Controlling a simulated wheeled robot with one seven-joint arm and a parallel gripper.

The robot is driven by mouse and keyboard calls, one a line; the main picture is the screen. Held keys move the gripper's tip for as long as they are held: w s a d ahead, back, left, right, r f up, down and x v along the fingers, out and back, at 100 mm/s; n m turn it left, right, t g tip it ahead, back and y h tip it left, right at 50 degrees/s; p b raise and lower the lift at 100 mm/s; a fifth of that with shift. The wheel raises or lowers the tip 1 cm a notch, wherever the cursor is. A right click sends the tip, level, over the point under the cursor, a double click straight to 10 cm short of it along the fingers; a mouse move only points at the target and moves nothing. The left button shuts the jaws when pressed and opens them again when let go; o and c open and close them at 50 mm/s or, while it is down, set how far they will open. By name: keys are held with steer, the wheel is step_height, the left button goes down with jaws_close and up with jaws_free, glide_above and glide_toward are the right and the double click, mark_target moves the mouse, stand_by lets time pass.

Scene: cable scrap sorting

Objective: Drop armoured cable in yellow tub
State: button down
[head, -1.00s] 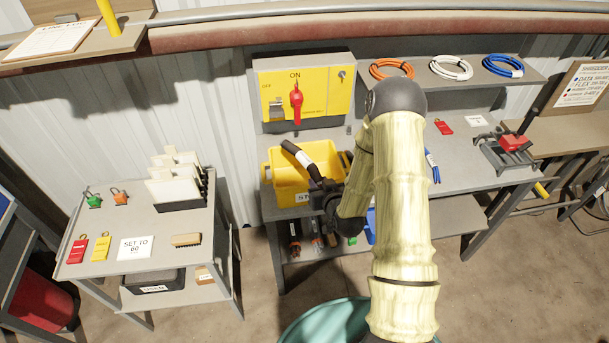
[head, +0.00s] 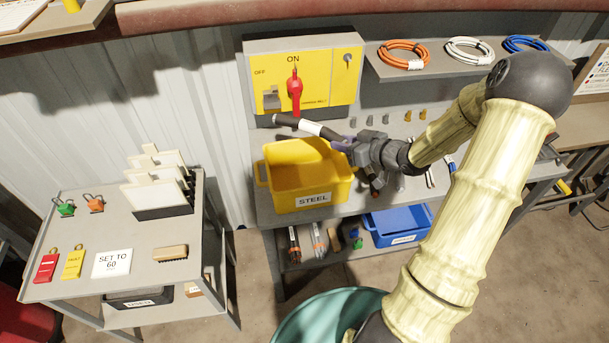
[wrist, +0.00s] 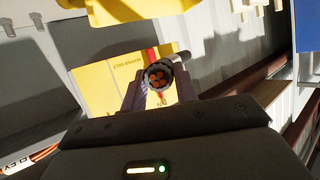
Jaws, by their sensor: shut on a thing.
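The armoured cable (head: 312,127) is a thick dark piece with a white band; its far end points left. My gripper (head: 346,145) is shut on it beside the back right rim of the yellow tub (head: 275,186), which is labelled STEEL. In the head view, the cable appears across the tub's back edge; its exact height is unclear. In the wrist view, the cable's cut end (wrist: 159,76) with copper cores faces the camera between the fingers (wrist: 160,92). The tub's visible interior looks empty.
A yellow switch panel (head: 305,85) with a red handle stands close behind the tub. A blue tub (head: 398,226) sits on the lower shelf. Coiled cables (head: 403,53) lie on the upper shelf. A side table (head: 130,215) stands at left.

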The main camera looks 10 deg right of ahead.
steer(key=shift+s+r, duration=0.1)
steer(key=shift+s+d, duration=0.1)
steer(key=shift+s, duration=0.1)
step_height(320, 180, down, 6)
steer(key=b, duration=0.5)
steer(key=shift+b, duration=0.4)
steer(key=c, duration=1)
jaws_free()
